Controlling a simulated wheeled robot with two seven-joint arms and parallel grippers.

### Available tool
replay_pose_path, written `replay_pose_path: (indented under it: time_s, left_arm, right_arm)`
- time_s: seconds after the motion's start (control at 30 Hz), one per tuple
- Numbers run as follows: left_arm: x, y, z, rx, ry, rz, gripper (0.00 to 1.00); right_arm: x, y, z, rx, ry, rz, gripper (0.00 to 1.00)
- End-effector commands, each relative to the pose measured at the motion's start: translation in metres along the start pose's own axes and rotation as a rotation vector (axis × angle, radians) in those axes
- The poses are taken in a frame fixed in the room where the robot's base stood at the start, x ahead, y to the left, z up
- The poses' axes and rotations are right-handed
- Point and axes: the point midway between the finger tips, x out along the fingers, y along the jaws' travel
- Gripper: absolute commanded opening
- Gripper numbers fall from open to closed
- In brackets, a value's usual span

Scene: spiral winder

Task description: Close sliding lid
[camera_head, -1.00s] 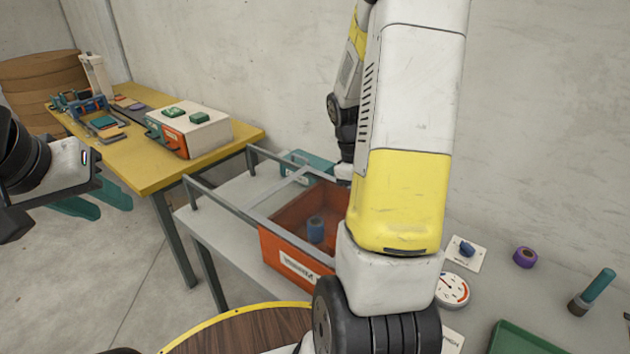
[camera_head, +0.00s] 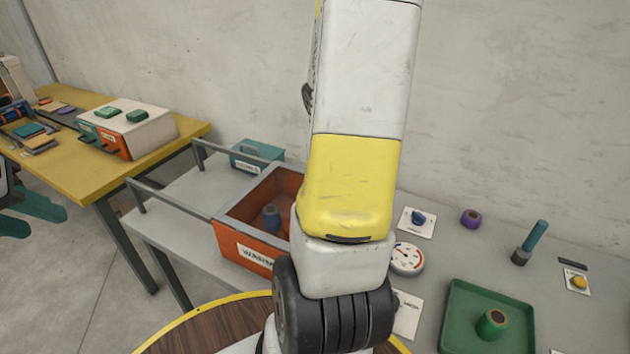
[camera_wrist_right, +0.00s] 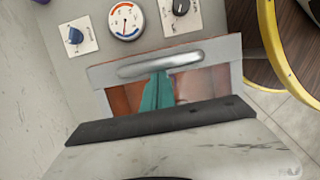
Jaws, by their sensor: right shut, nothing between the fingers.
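An orange box (camera_head: 243,246) with a "WARM" label stands on the grey bench, with a blue spool-like thing inside. Two grey rails (camera_head: 168,205) run left from it. In the right wrist view, a grey-framed lid (camera_wrist_right: 225,62) with a silver handle (camera_wrist_right: 160,63) lies over the box; orange shows within its frame. My right gripper's teal fingers (camera_wrist_right: 157,92) are shut and empty, close against the handle; contact is unclear. The head view hides them behind my right arm. My left gripper (camera_head: 25,213) is open and empty at the far left, partly cut off.
A dial gauge (camera_head: 407,258), a blue knob (camera_head: 419,218), a purple ring (camera_head: 470,218) and a green tray (camera_head: 455,300) lie right of the box. A teal box (camera_head: 257,154) stands behind. A yellow table (camera_head: 75,178) is at left.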

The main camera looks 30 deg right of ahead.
Motion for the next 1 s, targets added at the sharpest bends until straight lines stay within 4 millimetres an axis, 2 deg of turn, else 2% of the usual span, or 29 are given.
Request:
replay_pose_path:
  time_s: [0.03,0.13,0.33,0.5,0.7,0.83,1.0]
  left_arm:
    - [0.0,0.0,0.0,0.0,0.0,0.0,0.36]
    - [0.0,0.0,0.0,0.0,0.0,0.0,0.36]
    - [0.0,0.0,0.0,0.0,0.0,0.0,0.36]
    - [0.0,0.0,0.0,0.0,0.001,0.0,0.36]
    - [0.0,0.0,0.0,0.0,0.0,0.0,0.36]
    - [0.0,0.0,0.0,0.0,0.0,0.0,0.36]
    - [0.0,0.0,0.0,0.0,0.0,0.0,0.36]
  right_arm:
    - [0.002,0.0,0.006,0.006,-0.015,-0.007,0.0]
    - [0.002,0.001,0.0,0.004,-0.015,-0.007,0.0]
    - [0.001,0.003,-0.032,-0.001,-0.007,-0.002,0.0]
    - [-0.045,0.004,-0.031,0.003,0.001,0.005,0.0]
    - [-0.081,0.004,-0.032,0.003,0.001,0.002,0.0]
    - [-0.095,0.003,-0.032,0.001,0.0,0.002,0.0]
    - [-0.1,0.003,-0.032,0.001,-0.001,0.0,0.0]
